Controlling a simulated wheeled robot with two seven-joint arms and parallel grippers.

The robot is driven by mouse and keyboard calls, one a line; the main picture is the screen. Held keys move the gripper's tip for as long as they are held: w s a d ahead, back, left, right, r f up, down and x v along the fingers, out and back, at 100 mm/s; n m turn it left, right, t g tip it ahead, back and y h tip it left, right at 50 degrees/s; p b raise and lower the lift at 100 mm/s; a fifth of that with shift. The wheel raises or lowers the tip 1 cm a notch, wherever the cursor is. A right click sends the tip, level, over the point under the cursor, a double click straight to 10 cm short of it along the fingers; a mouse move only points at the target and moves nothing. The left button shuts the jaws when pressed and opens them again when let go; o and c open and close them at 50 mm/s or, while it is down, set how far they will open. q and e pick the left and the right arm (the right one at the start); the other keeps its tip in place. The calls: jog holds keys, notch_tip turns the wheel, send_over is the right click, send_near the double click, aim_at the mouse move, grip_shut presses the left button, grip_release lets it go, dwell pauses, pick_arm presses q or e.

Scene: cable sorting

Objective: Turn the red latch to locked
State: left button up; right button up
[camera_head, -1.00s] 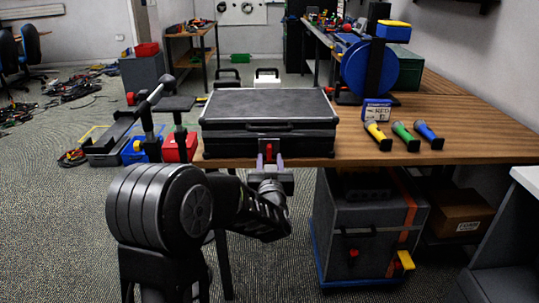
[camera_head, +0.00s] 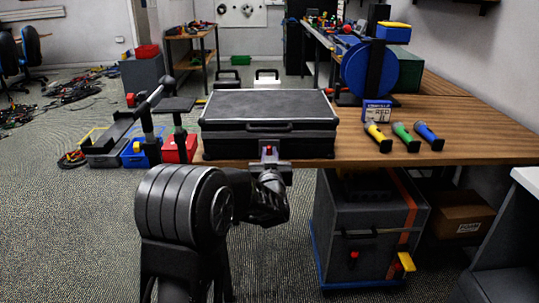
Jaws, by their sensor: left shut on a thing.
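The red latch (camera_head: 269,150) is on the front face of the closed black case (camera_head: 265,105), just below its handle. The case lies on the wooden table near its front edge. My left gripper (camera_head: 269,156) is at the case front, shut on the red latch. Only a small red part of the latch shows; the gripper hides the rest, so its exact angle cannot be told. My right gripper is not in view.
A grey case (camera_head: 365,230) is under the table. Red and blue bins (camera_head: 180,148) are at left.

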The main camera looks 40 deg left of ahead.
pick_arm(q)
grip_shut()
jog(key=m+p, duration=0.4)
jog(key=shift+w+d+r, duration=0.15)
jog(key=shift+d, duration=0.05)
jog(key=shift+w+d+f+m+p, duration=0.1)
jog(key=shift+f+m+p, duration=0.15)
jog(key=shift+m+p, duration=1.6)
jog(key=shift+w+d+f+m+p, duration=0.25)
jog(key=shift+m+p, duration=0.55)
jog(key=shift+m, duration=2)
jog(key=shift+s+f+m+p, duration=0.1)
jog(key=shift+f+m+p, duration=0.2)
jog(key=shift+m+p, duration=1.55)
jog(key=shift+m+b, duration=0.55)
jog(key=shift+m, duration=0.05)
